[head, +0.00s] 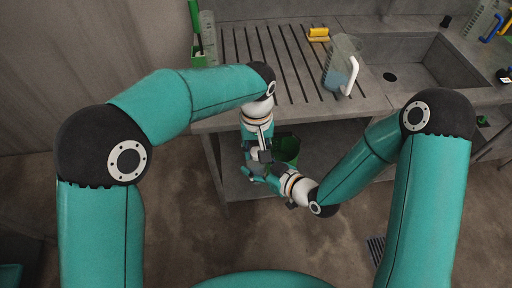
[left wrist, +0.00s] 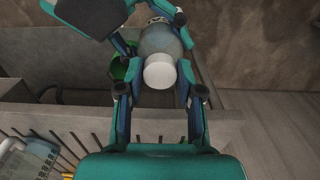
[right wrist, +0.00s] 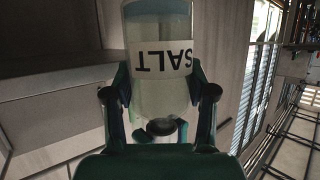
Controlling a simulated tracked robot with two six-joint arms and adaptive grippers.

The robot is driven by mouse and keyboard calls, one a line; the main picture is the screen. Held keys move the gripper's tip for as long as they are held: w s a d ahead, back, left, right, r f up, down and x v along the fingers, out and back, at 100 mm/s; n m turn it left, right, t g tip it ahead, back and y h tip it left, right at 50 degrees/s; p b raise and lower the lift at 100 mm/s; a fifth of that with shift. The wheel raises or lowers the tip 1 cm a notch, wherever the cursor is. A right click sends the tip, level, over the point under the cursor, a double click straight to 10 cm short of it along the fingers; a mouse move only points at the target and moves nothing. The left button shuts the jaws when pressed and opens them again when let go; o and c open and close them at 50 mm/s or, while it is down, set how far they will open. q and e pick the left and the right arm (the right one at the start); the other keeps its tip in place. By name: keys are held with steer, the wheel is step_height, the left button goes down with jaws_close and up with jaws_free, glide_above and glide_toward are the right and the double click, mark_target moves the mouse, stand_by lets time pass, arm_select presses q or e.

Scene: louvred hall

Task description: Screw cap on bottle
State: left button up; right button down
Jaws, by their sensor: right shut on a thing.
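The clear bottle (right wrist: 160,95), with a white label reading SALT, stands between my right gripper's fingers (right wrist: 160,85). Its label appears upside down in the right wrist view. My right gripper is shut on the bottle. In the left wrist view the bottle's glass body (left wrist: 160,40) shows behind a round white cap (left wrist: 160,72) at its near end. My left gripper (left wrist: 160,75) is open around the cap, with a small gap on each side. In the head view my left gripper (head: 256,157) is above my right gripper (head: 262,174); the bottle is mostly hidden between them. Whether the cap is seated is unclear.
A grey counter with a slatted drainboard (head: 265,50) and a sink (head: 410,75) stands behind the grippers. A green bin (head: 288,148) is beneath the counter, close to my grippers.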

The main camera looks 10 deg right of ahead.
arm_select(q)
jaws_close()
steer(key=m, duration=0.5)
steer(key=shift+m, duration=0.3)
steer(key=o, duration=0.7)
jaws_free()
steer(key=shift+c, duration=0.2)
steer(key=shift+r, duration=0.1)
step_height(320, 180, up, 12)
